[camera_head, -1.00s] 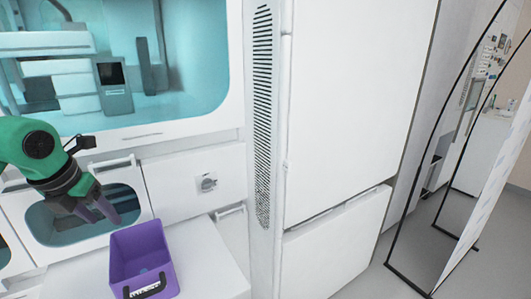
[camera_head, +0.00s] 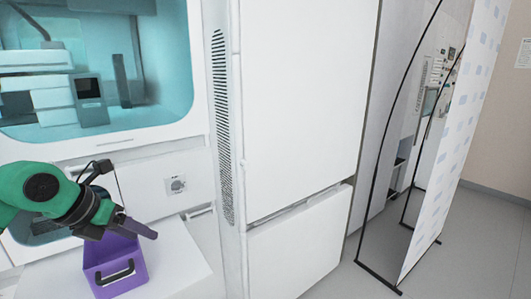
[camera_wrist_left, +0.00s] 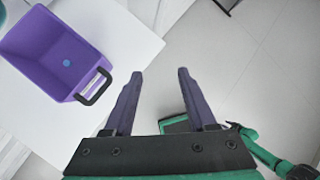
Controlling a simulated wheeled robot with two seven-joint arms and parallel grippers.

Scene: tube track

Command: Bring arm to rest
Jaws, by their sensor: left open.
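My left arm is green and comes in from the left in the head view. Its gripper (camera_head: 138,226) has dark purple fingers and hangs above the purple bin, partly in front of it. In the left wrist view the two fingers (camera_wrist_left: 157,98) are spread apart with nothing between them. The purple bin (camera_head: 117,275) stands on the white table and has a black handle on its front. It also shows at the upper left of the left wrist view (camera_wrist_left: 50,55). My right gripper is out of view.
The white table (camera_head: 190,272) is bare to the right of the bin. Behind it is a white machine with a teal-lit window (camera_head: 165,60). A tall white cabinet (camera_head: 300,100) stands to the right, then a black-framed panel (camera_head: 450,150). Grey floor (camera_wrist_left: 235,60) lies beyond the table edge.

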